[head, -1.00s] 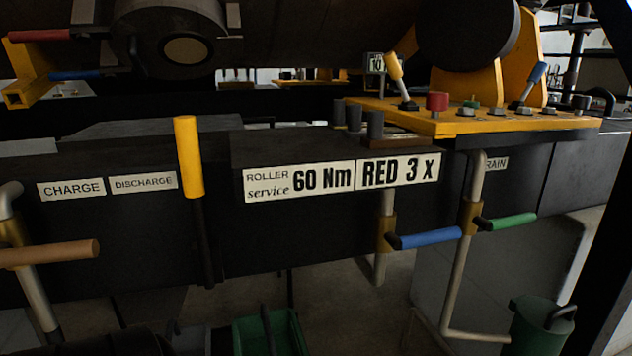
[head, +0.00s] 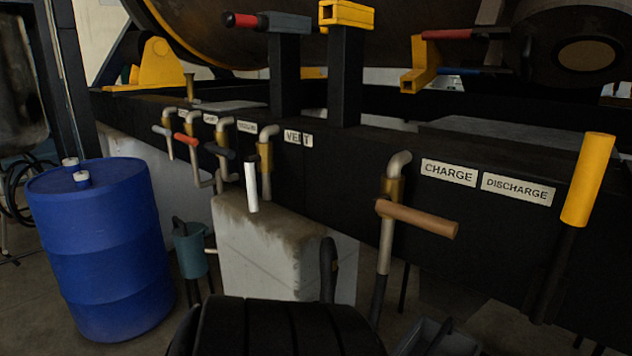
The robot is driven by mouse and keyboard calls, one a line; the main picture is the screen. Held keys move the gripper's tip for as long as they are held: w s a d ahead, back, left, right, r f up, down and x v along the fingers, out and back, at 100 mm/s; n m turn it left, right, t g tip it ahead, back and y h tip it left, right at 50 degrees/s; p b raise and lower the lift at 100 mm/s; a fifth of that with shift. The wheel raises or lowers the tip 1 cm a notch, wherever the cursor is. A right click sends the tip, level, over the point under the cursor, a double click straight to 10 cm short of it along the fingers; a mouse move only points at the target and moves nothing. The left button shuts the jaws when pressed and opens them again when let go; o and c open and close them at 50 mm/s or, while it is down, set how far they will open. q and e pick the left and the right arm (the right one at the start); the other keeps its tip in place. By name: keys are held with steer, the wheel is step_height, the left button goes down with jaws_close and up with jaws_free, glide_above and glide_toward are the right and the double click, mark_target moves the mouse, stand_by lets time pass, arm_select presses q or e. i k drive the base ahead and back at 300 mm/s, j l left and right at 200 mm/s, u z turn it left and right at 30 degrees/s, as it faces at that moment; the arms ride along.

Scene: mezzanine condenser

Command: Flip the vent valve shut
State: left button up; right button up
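The VENT label (head: 298,139) is on the dark beam, left of centre in the head view. Just left of it is a bent grey pipe with a brass valve body (head: 265,155). A white lever handle (head: 251,187) extends from this valve and points downward in the picture, beside the lower pipe. I cannot tell from this angle whether the lever lies along the pipe or sticks out towards me. Neither of my grippers is in view.
Valves with blue-grey, red and black handles stand farther left along the beam. A brown-handled valve (head: 418,218) is near the CHARGE label (head: 449,173). A stained concrete block (head: 285,250) lies below the vent valve. A blue drum (head: 100,250) stands left.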

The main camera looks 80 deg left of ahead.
mark_target(250, 162)
steer(key=u, duration=3.05)
